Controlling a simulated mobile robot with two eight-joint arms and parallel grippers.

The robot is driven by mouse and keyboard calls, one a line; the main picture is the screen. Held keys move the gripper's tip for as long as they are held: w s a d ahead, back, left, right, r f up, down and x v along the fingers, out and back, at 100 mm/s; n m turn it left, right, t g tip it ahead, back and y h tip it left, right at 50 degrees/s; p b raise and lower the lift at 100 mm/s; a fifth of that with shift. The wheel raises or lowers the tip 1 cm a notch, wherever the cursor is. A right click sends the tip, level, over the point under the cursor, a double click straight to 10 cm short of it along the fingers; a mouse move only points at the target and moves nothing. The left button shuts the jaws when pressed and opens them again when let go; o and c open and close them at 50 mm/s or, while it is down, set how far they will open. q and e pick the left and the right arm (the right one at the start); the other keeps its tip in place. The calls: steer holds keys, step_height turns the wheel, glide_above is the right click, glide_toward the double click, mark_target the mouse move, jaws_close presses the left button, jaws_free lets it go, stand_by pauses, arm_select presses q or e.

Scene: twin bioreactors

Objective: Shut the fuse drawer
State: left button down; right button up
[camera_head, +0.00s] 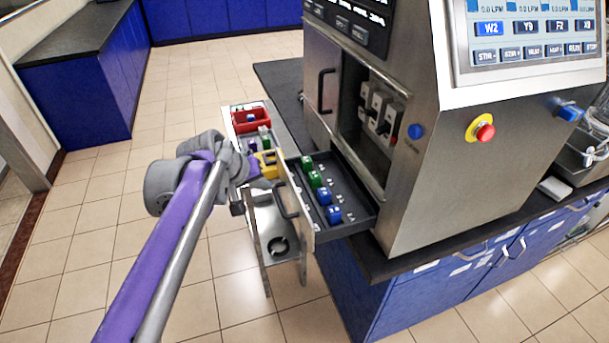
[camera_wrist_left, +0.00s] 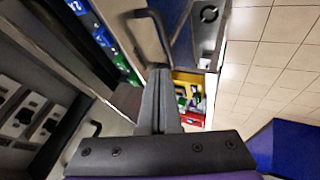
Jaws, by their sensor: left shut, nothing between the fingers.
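The fuse drawer (camera_head: 358,219) is pulled out of the steel bioreactor cabinet (camera_head: 480,190). Green fuses (camera_head: 314,179) and blue fuses (camera_head: 333,214) stand in its dark tray. Its pale front panel (camera_head: 301,222) carries a dark bar handle (camera_head: 283,202). My left gripper (camera_head: 254,170) is shut and empty, near the far end of the front panel, on its outer side. In the left wrist view the closed fingers (camera_wrist_left: 159,78) point towards the front panel (camera_wrist_left: 128,22) and its handle (camera_wrist_left: 150,22). I cannot tell whether they touch it. My right gripper is not in view.
A small cart stands just outside the drawer, with a red bin (camera_head: 249,114) and a yellow bin (camera_head: 268,160) holding fuses. The cabinet's fuse bay stands open above the drawer, with its door handle (camera_head: 322,92) to the left. Tiled floor (camera_head: 200,270) lies clear to the left.

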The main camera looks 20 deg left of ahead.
arm_select(q)
steer(key=w, duration=0.1)
glide_toward(289, 194)
steer(key=x, duration=0.5)
steer(key=shift+w+a+f, duration=0.15)
steer(key=shift+a+f, duration=0.1)
steer(key=shift+d, duration=0.1)
steer(key=w+d, duration=0.3)
steer(key=d, duration=0.1)
steer(key=w+d, duration=0.3)
steer(key=d, duration=0.2)
steer(key=w+d+p, duration=0.1)
steer(key=w+d, duration=0.2)
steer(key=d, duration=0.1)
steer(key=shift+w+d, duration=0.1)
steer(key=shift+d, duration=0.2)
steer(key=shift+w+d, duration=0.1)
steer(key=shift+d, duration=0.1)
steer(key=shift+d+r, duration=0.1)
steer(key=shift+r, duration=0.1)
